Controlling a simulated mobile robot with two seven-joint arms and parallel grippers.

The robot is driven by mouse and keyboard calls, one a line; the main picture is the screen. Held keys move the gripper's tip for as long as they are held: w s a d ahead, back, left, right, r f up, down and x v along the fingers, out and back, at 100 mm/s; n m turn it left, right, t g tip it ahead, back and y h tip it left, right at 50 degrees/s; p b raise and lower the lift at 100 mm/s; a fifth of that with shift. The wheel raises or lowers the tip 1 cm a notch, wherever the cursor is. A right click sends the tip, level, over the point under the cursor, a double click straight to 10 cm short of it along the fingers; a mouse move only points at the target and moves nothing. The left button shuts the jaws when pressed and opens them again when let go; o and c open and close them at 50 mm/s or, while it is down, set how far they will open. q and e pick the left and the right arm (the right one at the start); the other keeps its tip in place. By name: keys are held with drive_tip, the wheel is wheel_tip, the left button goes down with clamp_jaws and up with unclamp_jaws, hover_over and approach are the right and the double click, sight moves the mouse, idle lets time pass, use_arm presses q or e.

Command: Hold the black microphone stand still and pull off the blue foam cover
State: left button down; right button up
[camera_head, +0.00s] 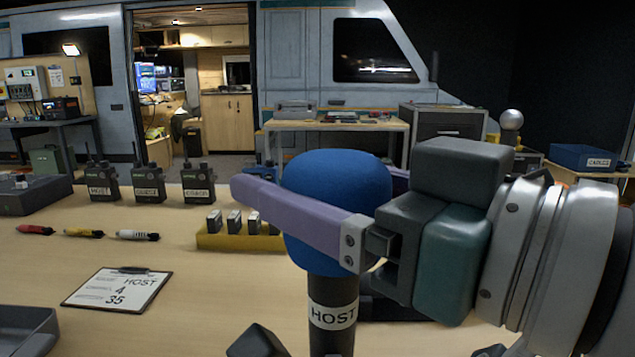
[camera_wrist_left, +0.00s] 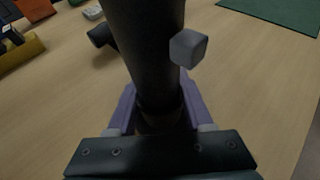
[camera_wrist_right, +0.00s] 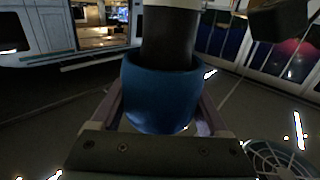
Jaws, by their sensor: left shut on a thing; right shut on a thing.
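The blue foam cover (camera_head: 338,205) sits over the top of an upright black microphone (camera_head: 332,335) with a white HOST label. My right gripper (camera_head: 318,185) is shut on the foam cover, with a purple finger across its near side. In the right wrist view the blue cover (camera_wrist_right: 160,95) is between the fingers, with the black handle (camera_wrist_right: 168,38) coming out of its open end. In the left wrist view my left gripper (camera_wrist_left: 160,108) is shut on the black microphone stand (camera_wrist_left: 145,50). The stand's lower part is hidden in the head view.
A yellow holder (camera_head: 225,241) with several batteries stands behind and left of the microphone. A clipboard (camera_head: 118,289), three markers (camera_head: 84,233) and three labelled radios (camera_head: 149,183) are at left. Bare tabletop (camera_head: 215,305) lies between clipboard and stand.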

drive_tip(key=shift+r, duration=0.65)
drive_tip(key=shift+r, duration=0.9)
drive_tip(key=shift+r, duration=0.45)
drive_tip(key=shift+r, duration=0.5)
drive_tip(key=shift+r, duration=1.55)
use_arm(q)
drive_tip(key=shift+c, duration=1.1)
unclamp_jaws()
